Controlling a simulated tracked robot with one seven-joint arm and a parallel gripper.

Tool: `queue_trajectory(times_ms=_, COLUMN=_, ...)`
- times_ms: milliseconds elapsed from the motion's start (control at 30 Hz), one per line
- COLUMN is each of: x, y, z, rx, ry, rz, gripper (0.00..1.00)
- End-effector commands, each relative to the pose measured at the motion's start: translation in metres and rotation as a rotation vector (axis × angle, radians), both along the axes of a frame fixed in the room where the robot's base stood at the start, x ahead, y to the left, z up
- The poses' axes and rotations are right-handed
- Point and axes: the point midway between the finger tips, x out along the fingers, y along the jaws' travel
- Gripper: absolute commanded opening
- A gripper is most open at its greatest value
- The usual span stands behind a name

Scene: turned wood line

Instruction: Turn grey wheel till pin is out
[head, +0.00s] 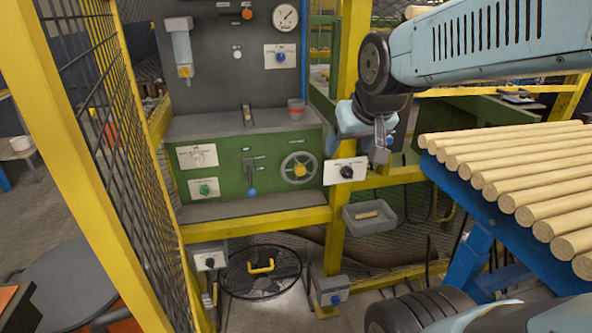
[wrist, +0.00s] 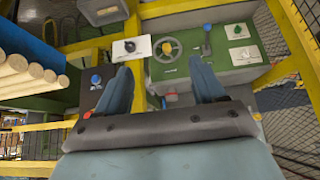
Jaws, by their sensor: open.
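The grey wheel (head: 299,172) is a spoked handwheel with a yellow hub on the green panel (head: 235,180). In the wrist view the wheel (wrist: 168,48) appears beyond and between my two fingers, apart from them. My gripper (head: 378,152) hangs to the right of the wheel in the head view, in front of the yellow post. In the wrist view my gripper (wrist: 160,78) has its fingers spread with nothing between them. I cannot make out a pin in either view.
A blue-tipped lever (head: 252,190) and a green knob (head: 204,189) are left of the wheel. A white plate with a black knob (head: 346,172) is close on its right. Wooden rods (head: 520,170) lie at the right. A yellow mesh fence (head: 105,130) stands at the left.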

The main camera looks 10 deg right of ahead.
Motion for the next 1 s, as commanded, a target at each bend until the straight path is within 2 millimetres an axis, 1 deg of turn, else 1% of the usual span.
queue_trajectory(times_ms=33, x=0.018, y=0.000, z=-0.007, rx=0.001, ry=-0.015, rz=-0.002, gripper=0.69)
queue_trajectory(times_ms=200, x=0.074, y=0.000, z=-0.026, rx=0.004, ry=-0.103, rz=-0.006, gripper=0.69)
queue_trajectory(times_ms=367, x=0.121, y=0.000, z=-0.047, rx=0.010, ry=-0.186, rz=-0.011, gripper=0.69)
queue_trajectory(times_ms=500, x=0.158, y=0.000, z=-0.067, rx=0.017, ry=-0.258, rz=-0.014, gripper=0.69)
queue_trajectory(times_ms=700, x=0.204, y=0.001, z=-0.100, rx=0.026, ry=-0.361, rz=-0.019, gripper=0.69)
queue_trajectory(times_ms=800, x=0.223, y=0.001, z=-0.118, rx=0.031, ry=-0.412, rz=-0.022, gripper=0.69)
queue_trajectory(times_ms=1000, x=0.253, y=0.002, z=-0.156, rx=0.043, ry=-0.514, rz=-0.023, gripper=0.69)
